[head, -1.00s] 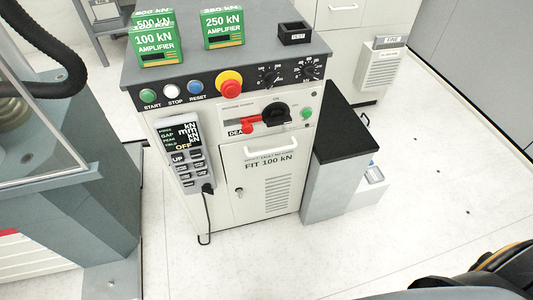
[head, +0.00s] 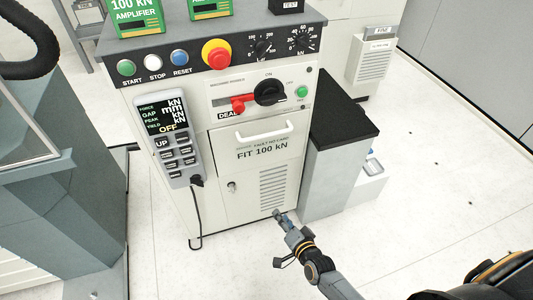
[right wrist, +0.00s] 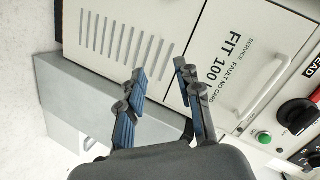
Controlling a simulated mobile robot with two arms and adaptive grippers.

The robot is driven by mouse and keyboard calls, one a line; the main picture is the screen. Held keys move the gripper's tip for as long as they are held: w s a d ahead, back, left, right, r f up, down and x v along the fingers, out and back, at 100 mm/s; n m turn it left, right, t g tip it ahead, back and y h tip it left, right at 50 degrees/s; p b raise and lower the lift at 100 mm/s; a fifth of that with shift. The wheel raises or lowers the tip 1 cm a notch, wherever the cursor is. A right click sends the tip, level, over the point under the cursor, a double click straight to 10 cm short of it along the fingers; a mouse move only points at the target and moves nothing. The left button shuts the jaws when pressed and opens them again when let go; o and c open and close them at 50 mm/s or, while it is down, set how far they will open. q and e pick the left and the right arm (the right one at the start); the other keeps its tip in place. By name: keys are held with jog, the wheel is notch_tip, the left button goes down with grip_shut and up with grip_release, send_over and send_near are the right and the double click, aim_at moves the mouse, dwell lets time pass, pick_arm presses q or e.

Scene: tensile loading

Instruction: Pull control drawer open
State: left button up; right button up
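The control cabinet (head: 209,204) stands in the middle of the head view. Its control drawer (head: 241,146) is the front panel marked "FIT 100 kN", and it looks closed. A white bar handle (head: 265,132) runs across the drawer's top; it also shows at the right in the right wrist view (right wrist: 262,88). My right gripper (head: 279,214) is in front of the cabinet's lower vents, below the handle and apart from it. In the right wrist view its two fingers (right wrist: 160,76) are spread with nothing between them. My left gripper is not in view.
A handheld pendant (head: 169,138) hangs on the cabinet's left front, its cable below. Above the drawer are a red lever (head: 241,104) and a black rotary knob (head: 270,92). A black-topped grey box (head: 340,135) stands close at the right. Floor in front is clear.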

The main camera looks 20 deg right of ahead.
jog(key=w+r+m+t+b, duration=0.3)
jog(key=w+r+m+t, duration=0.15)
jog(key=r, duration=0.55)
jog(key=m+t+h+b, duration=0.1)
jog(key=m+t, duration=0.1)
jog(key=m, duration=0.2)
send_near(266, 135)
jog(key=shift+n, duration=0.25)
jog(key=x, duration=0.3)
jog(key=b+x, duration=0.1)
jog(key=x, duration=0.6)
jog(key=shift+w+d+f, duration=0.1)
jog(key=shift+w+f, duration=0.15)
jog(key=shift+w, duration=0.1)
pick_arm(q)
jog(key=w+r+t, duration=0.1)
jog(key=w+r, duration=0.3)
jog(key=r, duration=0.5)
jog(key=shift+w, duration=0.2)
pick_arm(e)
grip_shut()
